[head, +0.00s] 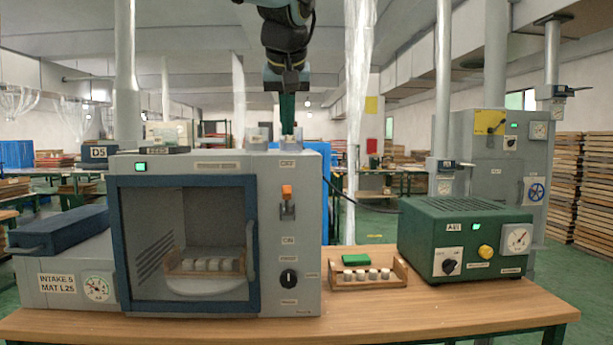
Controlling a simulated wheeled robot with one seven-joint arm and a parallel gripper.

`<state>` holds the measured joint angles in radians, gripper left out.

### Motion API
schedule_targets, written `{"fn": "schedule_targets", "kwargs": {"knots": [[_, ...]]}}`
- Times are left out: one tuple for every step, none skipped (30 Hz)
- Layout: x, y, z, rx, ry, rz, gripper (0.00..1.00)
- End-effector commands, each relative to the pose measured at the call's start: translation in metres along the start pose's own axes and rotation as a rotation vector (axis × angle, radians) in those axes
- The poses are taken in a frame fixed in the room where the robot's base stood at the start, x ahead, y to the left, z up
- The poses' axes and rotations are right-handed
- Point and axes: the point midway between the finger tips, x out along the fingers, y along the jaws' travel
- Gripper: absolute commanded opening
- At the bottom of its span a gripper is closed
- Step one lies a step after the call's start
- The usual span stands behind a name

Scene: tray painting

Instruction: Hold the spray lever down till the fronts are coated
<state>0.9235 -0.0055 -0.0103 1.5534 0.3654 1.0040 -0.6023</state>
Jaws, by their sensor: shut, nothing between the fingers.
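The grey spray booth (220,167) stands on the table, its blue-framed clear door (112,240) closed. Inside, a wooden tray (205,272) with several whitish pieces rests on a round white plate (205,287). The orange spray lever (286,192) is on the booth's right front panel, at the upper end of its slot, with a label above and one reading ON below. My gripper (288,132) points down above or behind the booth's top edge. It is shut and empty, apart from the lever. Whether the pieces' fronts are coated cannot be told.
A black knob (288,279) sits below the lever. To the right, a second wooden tray (367,286) holds several white pieces and a green block (356,260). A green box (465,240) with a gauge stands further right. Bare tabletop (430,310) lies in front.

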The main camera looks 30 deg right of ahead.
Motion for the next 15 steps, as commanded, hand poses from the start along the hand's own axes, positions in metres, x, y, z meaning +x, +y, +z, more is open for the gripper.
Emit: {"fn": "schedule_targets", "kwargs": {"knots": [[0.0, 0.0, 0.0, 0.0, 0.0, 0.0, 0.0], [0.0, 0.0, 0.0, 0.0, 0.0, 0.0, 0.0], [0.0, 0.0, 0.0, 0.0, 0.0, 0.0, 0.0], [0.0, 0.0, 0.0, 0.0, 0.0, 0.0, 0.0], [0.0, 0.0, 0.0, 0.0, -0.001, 0.0, 0.0], [0.001, 0.0, 0.0, 0.0, -0.001, 0.0, 0.0], [0.001, 0.0, 0.0, 0.0, -0.001, 0.0, 0.0], [0.002, 0.0, 0.0, 0.001, -0.001, 0.0, 0.0], [0.004, 0.0, 0.0, 0.001, -0.002, -0.001, 0.0], [0.006, 0.0, 0.0, 0.001, -0.003, -0.001, 0.0], [0.008, -0.001, 0.0, 0.001, -0.004, -0.002, 0.0], [0.013, -0.001, 0.0, 0.001, -0.004, -0.002, 0.0], [0.017, 0.0, 0.0, 0.001, -0.003, -0.002, 0.0], [0.021, -0.001, 0.0, 0.001, -0.004, -0.002, 0.0], [0.028, -0.001, 0.0, 0.001, -0.005, -0.002, 0.0]]}}
